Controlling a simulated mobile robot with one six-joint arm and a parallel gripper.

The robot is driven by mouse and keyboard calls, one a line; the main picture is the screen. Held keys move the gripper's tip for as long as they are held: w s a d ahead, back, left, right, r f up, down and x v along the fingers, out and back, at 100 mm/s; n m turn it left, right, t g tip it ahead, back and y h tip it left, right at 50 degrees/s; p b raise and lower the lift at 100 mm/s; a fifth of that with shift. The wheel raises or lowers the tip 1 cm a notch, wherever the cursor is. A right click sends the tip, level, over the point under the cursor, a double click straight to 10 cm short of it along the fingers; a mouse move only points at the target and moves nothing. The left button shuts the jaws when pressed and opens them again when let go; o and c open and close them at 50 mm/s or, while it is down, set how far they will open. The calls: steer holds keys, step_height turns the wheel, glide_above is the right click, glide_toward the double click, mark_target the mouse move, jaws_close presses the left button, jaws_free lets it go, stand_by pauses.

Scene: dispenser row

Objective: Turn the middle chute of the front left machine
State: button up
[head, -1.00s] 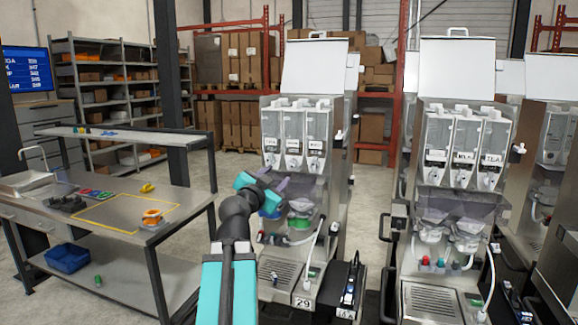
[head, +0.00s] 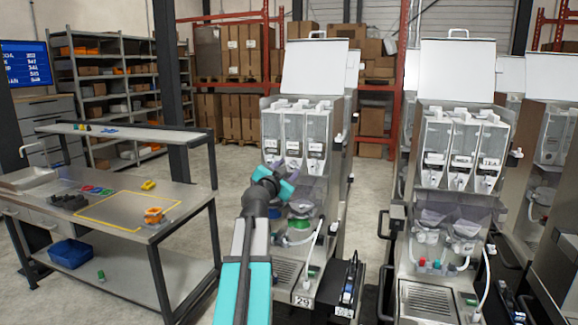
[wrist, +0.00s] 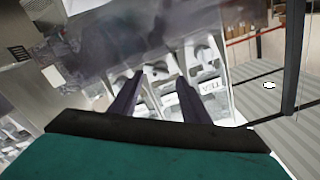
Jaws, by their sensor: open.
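The front left machine (head: 327,185) stands in the middle of the head view with its lid raised and a "29" tag at its base. Three clear canisters with white labels stand side by side in it; the middle canister (head: 292,130) is the one above the middle chute. My gripper (head: 288,166) is in front of the canisters' lower ends and covers much of the middle chute there. In the wrist view, its two purple fingers (wrist: 158,88) are apart with nothing clamped. White chutes and canister fronts lie beyond them, tilted; contact cannot be told.
A second machine (head: 462,215) stands to the right, with more beyond it. A steel workbench (head: 110,235) with an orange item (head: 153,215) and a blue bin (head: 70,254) below is on the left. Open floor lies between bench and machine.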

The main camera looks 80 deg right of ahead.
steer(key=shift+s+d, duration=0.15)
steer(key=shift+d, duration=0.6)
steer(key=c, duration=1.1)
steer(key=shift+o, duration=0.2)
steer(key=shift+d, duration=0.1)
